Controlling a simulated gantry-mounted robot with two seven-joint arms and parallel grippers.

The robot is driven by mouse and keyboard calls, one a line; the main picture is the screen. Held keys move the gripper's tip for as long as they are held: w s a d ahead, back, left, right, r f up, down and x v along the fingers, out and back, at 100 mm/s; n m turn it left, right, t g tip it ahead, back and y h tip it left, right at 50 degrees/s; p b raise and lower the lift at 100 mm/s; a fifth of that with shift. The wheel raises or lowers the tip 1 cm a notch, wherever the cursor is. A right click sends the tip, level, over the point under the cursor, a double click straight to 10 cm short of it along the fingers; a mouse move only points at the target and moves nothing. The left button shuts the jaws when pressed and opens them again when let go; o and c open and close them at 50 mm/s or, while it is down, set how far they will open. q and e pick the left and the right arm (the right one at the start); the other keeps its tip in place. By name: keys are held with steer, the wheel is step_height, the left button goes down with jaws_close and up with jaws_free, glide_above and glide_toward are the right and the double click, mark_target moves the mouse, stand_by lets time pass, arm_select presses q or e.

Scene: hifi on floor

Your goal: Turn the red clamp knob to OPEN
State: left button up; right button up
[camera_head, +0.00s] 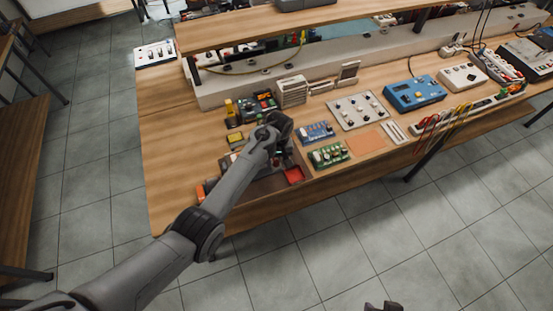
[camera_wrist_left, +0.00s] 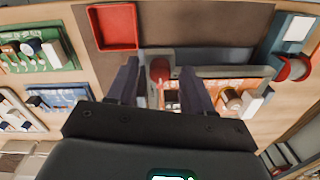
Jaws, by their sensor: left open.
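In the left wrist view, a red rounded knob (camera_wrist_left: 160,70) shows between the fingers of my left gripper (camera_wrist_left: 160,88). The fingers are apart, one on each side of it; I cannot tell whether either touches it. An orange panel (camera_wrist_left: 228,84) lies behind the right finger, and its lettering is too small to read. In the head view my left gripper (camera_head: 277,133) is over the front left of the workbench, and my arm hides most of what lies beneath. A dark fragment (camera_head: 383,307) at the bottom edge may be my right gripper.
A red square tray (camera_head: 294,175) lies close to the left gripper, also in the wrist view (camera_wrist_left: 112,26). Green (camera_head: 328,154) and blue (camera_head: 316,132) circuit boards lie to its right. A blue instrument (camera_head: 414,94) stands farther right. The workbench's front edge is close.

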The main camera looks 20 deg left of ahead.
arm_select(q)
steer(key=shift+c, duration=0.3)
jaws_close()
